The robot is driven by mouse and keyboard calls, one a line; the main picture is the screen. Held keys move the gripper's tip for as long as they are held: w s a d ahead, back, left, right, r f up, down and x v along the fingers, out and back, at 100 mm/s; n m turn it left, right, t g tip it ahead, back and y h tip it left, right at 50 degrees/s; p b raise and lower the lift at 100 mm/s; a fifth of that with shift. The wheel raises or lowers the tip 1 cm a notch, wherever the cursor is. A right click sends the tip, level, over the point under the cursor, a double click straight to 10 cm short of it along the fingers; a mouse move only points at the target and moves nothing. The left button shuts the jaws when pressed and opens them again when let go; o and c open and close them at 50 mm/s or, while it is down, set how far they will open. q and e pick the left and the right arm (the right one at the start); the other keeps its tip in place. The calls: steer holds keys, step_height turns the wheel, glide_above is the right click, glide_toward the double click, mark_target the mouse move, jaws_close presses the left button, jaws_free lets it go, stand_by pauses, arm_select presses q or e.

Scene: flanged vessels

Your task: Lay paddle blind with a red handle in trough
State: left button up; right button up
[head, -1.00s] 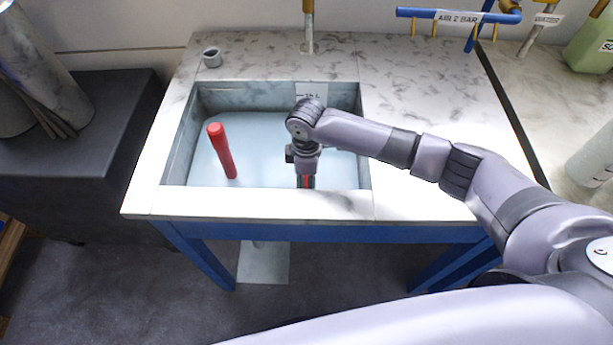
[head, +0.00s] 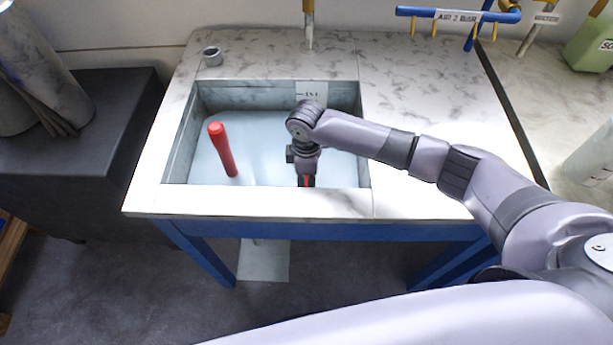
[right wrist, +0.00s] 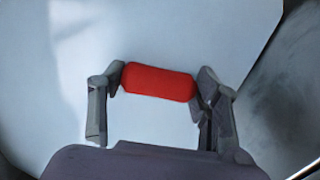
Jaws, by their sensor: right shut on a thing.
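The trough (head: 250,93) is a rectangular basin sunk in the marble-topped table, with a pale blue floor. My right gripper (head: 306,181) reaches down into it near the front edge, at right of centre. In the right wrist view the right gripper (right wrist: 160,83) is shut on a red handle (right wrist: 158,82), with a finger at each end. Only a bit of this red shows in the head view. No plate of the blind can be made out. Another red handle (head: 222,150) stands slightly tilted in the left part of the trough. My left gripper is out of view.
A small grey ring (head: 212,57) sits on the table top behind the trough. A dark cabinet (head: 75,125) stands at left. A blue pipe labelled air (head: 455,15) and a green container (head: 592,45) are at the back right. The table top right of the trough is mostly clear.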

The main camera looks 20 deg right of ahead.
steer(key=o, duration=1.8)
steer(key=shift+o, duration=0.2)
